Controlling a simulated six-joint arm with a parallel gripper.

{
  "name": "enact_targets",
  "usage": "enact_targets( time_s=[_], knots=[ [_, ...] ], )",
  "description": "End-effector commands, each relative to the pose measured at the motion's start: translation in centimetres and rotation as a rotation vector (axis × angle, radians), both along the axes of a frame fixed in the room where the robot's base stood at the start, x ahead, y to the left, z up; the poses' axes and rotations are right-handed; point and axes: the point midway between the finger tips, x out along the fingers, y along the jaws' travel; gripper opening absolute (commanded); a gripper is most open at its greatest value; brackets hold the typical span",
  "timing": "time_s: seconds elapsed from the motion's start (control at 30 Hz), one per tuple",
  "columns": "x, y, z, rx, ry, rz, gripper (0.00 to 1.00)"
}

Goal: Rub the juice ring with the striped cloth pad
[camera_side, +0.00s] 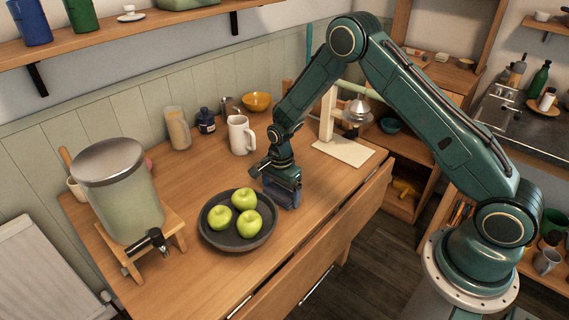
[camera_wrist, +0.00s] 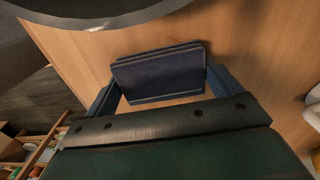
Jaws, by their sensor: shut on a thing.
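My gripper (camera_side: 281,187) points down over the wooden table, to the right of the dark bowl. It is shut on a dark blue cloth pad (camera_wrist: 158,74), which shows between the two fingers in the wrist view with a thin pale line along its edges. In the side view the pad (camera_side: 289,195) shows as a blue patch low under the gripper, at or close to the table top; I cannot tell if it touches. I see no juice ring in either view; it may be hidden by the pad, gripper or bowl.
The dark bowl (camera_side: 222,240) with three green apples stands close left of my gripper. A drink dispenser (camera_side: 118,195) is farther left. A white mug (camera_side: 241,135) stands behind, and a pale board (camera_side: 343,152) lies behind to the right. The table's front edge is near.

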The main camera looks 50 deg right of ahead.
Motion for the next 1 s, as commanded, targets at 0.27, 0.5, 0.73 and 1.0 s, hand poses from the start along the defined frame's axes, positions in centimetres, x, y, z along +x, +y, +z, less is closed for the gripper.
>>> enact_targets(
  time_s=[0.27, 0.5, 0.73, 1.0],
  knots=[
    [0.0, 2.7, -0.1, 0.001, 0.001, 0.003, 0.65],
    [0.0, 4.4, -0.1, 0.001, 0.001, 0.000, 0.65],
    [0.0, 2.0, 0.0, 0.000, 0.001, -0.003, 0.65],
    [0.0, -0.5, 0.0, 0.000, 0.001, -0.003, 0.65]
  ],
)
